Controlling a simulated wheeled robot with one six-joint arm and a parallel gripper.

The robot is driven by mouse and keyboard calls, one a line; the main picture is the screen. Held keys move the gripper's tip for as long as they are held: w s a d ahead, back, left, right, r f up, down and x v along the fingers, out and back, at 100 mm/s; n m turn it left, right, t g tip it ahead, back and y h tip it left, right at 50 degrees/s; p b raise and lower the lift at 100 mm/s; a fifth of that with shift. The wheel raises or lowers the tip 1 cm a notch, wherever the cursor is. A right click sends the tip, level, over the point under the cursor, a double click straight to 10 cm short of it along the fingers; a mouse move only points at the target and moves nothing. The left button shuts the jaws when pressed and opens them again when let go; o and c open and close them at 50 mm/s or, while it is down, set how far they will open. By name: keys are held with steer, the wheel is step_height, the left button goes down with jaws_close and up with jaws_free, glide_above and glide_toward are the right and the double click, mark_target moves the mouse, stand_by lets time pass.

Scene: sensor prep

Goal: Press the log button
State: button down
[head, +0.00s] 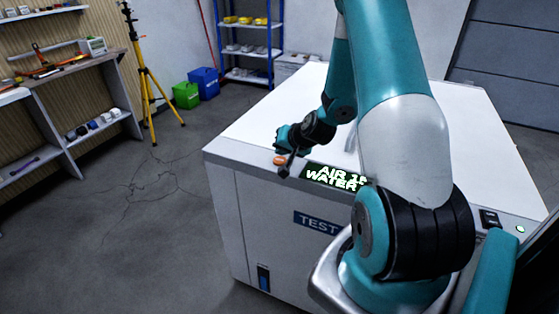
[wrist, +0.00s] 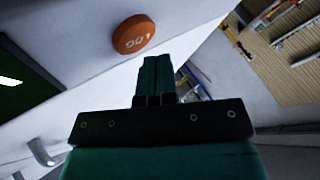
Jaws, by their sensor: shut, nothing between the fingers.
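The log button is a round orange button (head: 280,160) on the white top of the test bench (head: 250,130), near its front left corner. In the wrist view the orange button (wrist: 134,35) shows its lettering upside down, just beyond the fingertips. My gripper (wrist: 155,60) is shut and empty, with its two fingers together. In the head view my gripper (head: 286,170) is beside the button, close to it on the right. I cannot tell whether the fingertips touch it; in the wrist view a small gap shows.
A black switch (head: 489,218) is at the bench's right end. A yellow tripod (head: 148,90), green bin (head: 186,95) and blue bin (head: 205,82) stand on the floor behind left.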

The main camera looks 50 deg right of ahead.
mark_target(282, 160)
steer(key=shift+f, duration=0.1)
stand_by(0.7)
steer(key=shift+f+b, duration=0.3)
steer(key=shift+b, duration=0.15)
steer(key=shift+f+b, duration=0.45)
stand_by(0.6)
steer(key=shift+r, duration=0.1)
steer(key=shift+r+p, duration=0.65)
steer(key=shift+r, duration=0.15)
steer(key=shift+r+p, duration=1.85)
steer(key=shift+r, duration=0.7)
steer(key=shift+f, duration=0.1)
